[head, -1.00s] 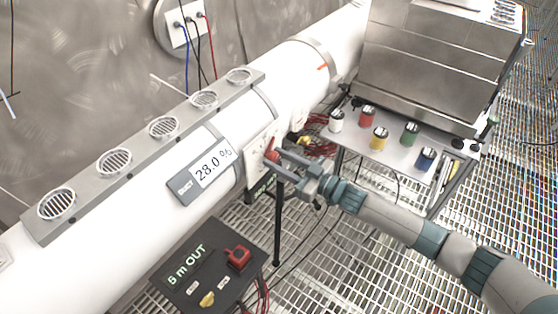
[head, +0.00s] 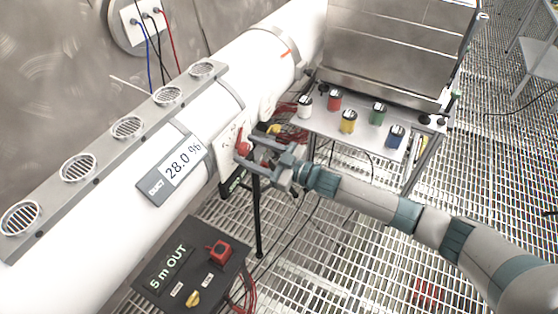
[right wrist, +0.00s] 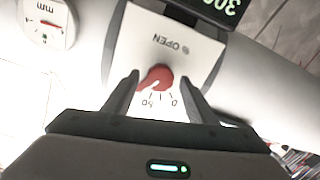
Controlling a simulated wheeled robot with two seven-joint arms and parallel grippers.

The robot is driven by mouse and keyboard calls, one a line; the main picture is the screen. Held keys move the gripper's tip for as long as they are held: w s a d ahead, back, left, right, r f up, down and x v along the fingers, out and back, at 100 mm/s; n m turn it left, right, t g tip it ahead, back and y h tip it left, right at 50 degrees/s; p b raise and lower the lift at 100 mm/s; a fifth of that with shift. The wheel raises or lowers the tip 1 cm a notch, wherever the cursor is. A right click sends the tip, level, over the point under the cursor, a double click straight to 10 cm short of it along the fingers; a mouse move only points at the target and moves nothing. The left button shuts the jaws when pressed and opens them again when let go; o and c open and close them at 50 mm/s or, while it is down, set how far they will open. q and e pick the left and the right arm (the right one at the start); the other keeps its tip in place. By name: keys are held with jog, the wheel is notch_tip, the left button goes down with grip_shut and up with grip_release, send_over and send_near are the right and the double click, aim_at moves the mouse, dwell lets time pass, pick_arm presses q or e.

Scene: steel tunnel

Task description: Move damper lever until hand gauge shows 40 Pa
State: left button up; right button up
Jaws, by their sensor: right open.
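The damper lever is a red knob (head: 243,149) on a white scale plate (head: 224,150) on the side of the white duct. My right gripper (head: 254,153) is open, with one finger on each side of the lever; contact cannot be told. A round dial (right wrist: 47,22) with a red needle, marked mm, and a cut-off green-digit display (right wrist: 218,10) show in the right wrist view. No Pa reading is legible. My left gripper is out of view.
A display (head: 180,168) on the duct reads 28.0 %. A black box (head: 187,262) marked 5 m OUT, with red and yellow parts, stands below. A table (head: 368,140) with several coloured jars is behind my right arm.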

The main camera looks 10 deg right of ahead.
jog(key=b+v, duration=0.5)
jog(key=v, duration=1.2)
